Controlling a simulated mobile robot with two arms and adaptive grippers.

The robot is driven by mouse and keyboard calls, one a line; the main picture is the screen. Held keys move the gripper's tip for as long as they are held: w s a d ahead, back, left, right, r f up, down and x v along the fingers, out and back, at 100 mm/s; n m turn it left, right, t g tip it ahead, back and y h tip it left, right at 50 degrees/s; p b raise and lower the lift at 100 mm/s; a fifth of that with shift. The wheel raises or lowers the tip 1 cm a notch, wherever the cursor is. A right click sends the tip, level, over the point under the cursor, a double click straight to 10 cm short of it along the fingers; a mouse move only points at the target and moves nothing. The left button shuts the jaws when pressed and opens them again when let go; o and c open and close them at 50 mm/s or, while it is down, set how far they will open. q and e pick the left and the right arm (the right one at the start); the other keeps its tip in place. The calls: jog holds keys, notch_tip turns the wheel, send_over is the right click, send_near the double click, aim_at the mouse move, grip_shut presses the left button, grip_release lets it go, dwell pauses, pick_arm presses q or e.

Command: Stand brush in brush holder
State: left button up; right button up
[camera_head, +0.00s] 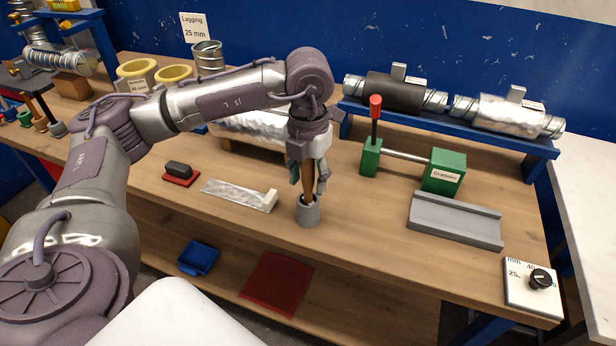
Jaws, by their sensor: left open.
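The brush (308,182), with a brown handle, stands roughly upright with its lower end in the grey cup-like brush holder (307,212) near the front middle of the bench. My left gripper (308,186) points down from above, just over the holder. It is open, with its fingers on either side of the brush. The gripper and wrist hide the upper part of the brush. My right gripper is not in view.
A silver-wrapped duct (245,132) lies behind the gripper. A flat metallic strip (228,192) lies left of the holder. A green clamp-like device (443,170) and a grey channel (455,220) stand to the right. The bench front between is clear.

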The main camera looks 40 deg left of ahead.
pick_arm(q)
notch_tip(320, 180, up, 12)
jog(key=shift+f, duration=0.15)
dwell(0.9)
